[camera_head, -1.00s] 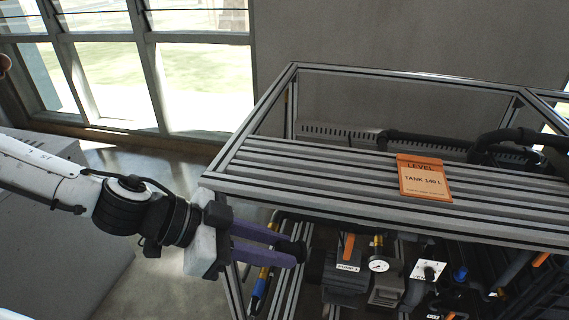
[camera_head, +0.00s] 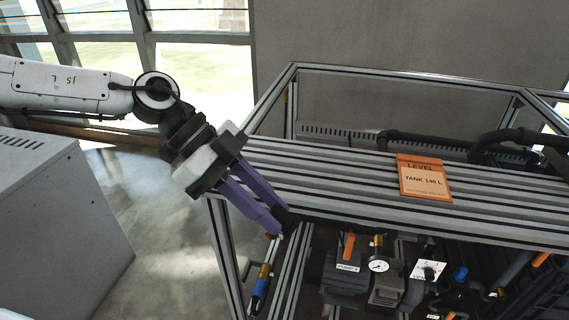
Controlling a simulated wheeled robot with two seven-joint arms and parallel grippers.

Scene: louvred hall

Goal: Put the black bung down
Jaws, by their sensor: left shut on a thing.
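My left gripper (camera_head: 281,226) comes in from the left with purple fingers pointing down and to the right. It is shut on the black bung (camera_head: 288,216), a small dark piece that shows only partly at the fingertips. The fingertips overlap the front left edge of the slatted metal shelf (camera_head: 345,205) in the picture. I cannot tell whether the bung touches the shelf. My right gripper is not in view.
An orange "LEVEL, TANK 140 L" card (camera_head: 424,178) lies on the shelf, with bare slats to its left. A black hose (camera_head: 430,141) runs behind. Below are a gauge (camera_head: 379,264), pump parts and pipes. A grey cabinet (camera_head: 60,220) stands at left.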

